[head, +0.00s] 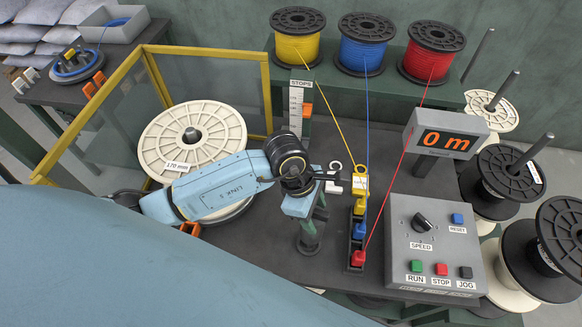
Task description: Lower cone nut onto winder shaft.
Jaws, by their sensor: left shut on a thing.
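The winder shaft (192,133) stands up as a short grey stub through the middle of a cream spool (222,122) labelled 170 mm. My left arm crosses in front of the spool's lower right edge. Its black wrist is to the right of the spool, and the left gripper (310,238) hangs below it, well to the right of the shaft and apart from it. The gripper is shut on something. My right gripper is not in view.
A yellow-framed guard (102,90) stands behind and left of the spool. Yellow, blue and red wires run down to a clip rack (356,240) right of my gripper. A control box (433,245) and a display (446,138) reading 0 m stand further right.

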